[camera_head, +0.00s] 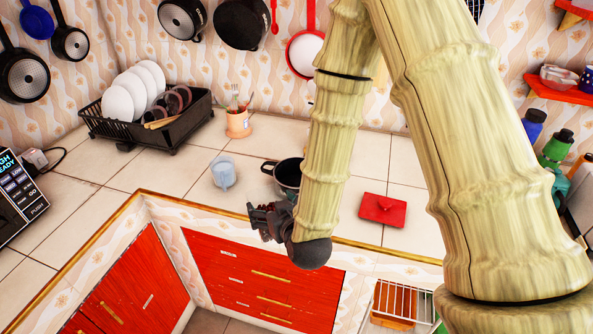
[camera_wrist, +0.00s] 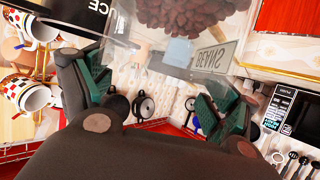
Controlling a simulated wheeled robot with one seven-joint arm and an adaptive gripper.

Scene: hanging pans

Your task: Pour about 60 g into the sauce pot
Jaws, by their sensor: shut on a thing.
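My gripper (camera_head: 268,222) is low near the counter's front edge, beside a dark pot (camera_head: 288,174) that my arm partly covers. In the wrist view my gripper (camera_wrist: 155,92) has its green-padded fingers on either side of a clear container (camera_wrist: 180,62). The container has a label reading BEANS and holds dark brown beans (camera_wrist: 190,14). I cannot make the container out in the head view, nor tell its exact tilt. A white label ending in "UCE" (camera_wrist: 96,7) shows on a dark thing at the wrist view's top left. No poured beans are visible in the pot.
A pale blue cup (camera_head: 223,173) stands left of the pot. A red square object (camera_head: 382,209) lies to the right. A black dish rack (camera_head: 150,118) with plates and a utensil holder (camera_head: 238,123) stand further back. Pans hang on the wall. Free tiles lie left of the cup.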

